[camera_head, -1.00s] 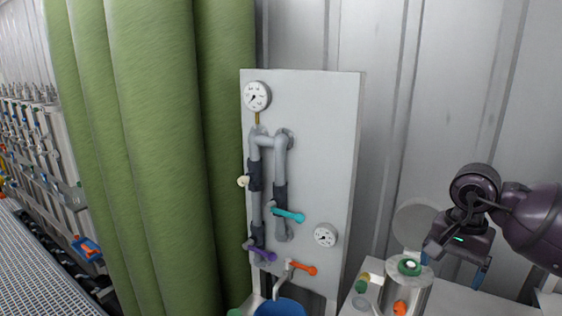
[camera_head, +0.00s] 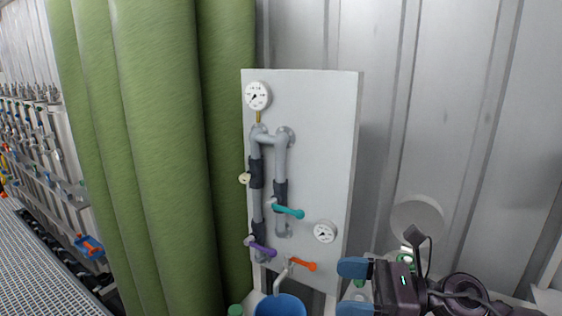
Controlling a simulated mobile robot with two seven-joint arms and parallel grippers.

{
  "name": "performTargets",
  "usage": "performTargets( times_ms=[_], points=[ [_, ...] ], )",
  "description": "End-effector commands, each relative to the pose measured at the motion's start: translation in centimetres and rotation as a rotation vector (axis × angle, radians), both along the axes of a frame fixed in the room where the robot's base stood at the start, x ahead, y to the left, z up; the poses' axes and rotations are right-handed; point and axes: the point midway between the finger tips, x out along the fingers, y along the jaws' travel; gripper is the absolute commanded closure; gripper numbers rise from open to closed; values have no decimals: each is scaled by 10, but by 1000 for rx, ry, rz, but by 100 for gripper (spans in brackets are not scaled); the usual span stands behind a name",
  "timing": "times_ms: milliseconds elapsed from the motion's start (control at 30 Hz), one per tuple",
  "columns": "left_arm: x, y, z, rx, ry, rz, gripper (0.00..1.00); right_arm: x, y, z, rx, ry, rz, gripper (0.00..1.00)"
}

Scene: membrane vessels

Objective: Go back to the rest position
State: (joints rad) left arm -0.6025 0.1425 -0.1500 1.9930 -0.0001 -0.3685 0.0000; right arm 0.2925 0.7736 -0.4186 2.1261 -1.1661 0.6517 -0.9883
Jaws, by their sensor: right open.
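My right gripper (camera_head: 356,284) is at the lower right, in front of the bench, its two blue fingertips pointing left. The fingers are apart, with nothing seen between them. It covers most of the metal canister, whose round open lid (camera_head: 417,218) shows above it. My left gripper is not in view.
A grey panel (camera_head: 325,150) stands in the middle, with pipes, two gauges (camera_head: 257,96) and teal, purple and orange (camera_head: 303,264) valve handles. A blue bucket (camera_head: 281,305) is below it. A metal grating (camera_head: 35,255) lies far left.

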Motion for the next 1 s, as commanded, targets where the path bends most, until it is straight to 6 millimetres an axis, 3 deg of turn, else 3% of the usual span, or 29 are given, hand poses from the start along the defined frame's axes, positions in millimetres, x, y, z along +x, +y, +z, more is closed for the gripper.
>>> performTargets(
  times_ms=[233,467,633,767,1000],
  points=[
    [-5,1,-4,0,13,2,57,11,-24,22,538,399,-281,14],
    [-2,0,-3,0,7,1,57,21,-78,4,1017,796,-548,14],
    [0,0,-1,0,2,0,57,14,-122,-36,1361,1088,-758,14],
    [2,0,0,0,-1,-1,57,-4,-150,-78,1620,1304,-927,14],
    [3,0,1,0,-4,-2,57,-69,-181,-160,2074,1663,-1278,14]
  ],
)
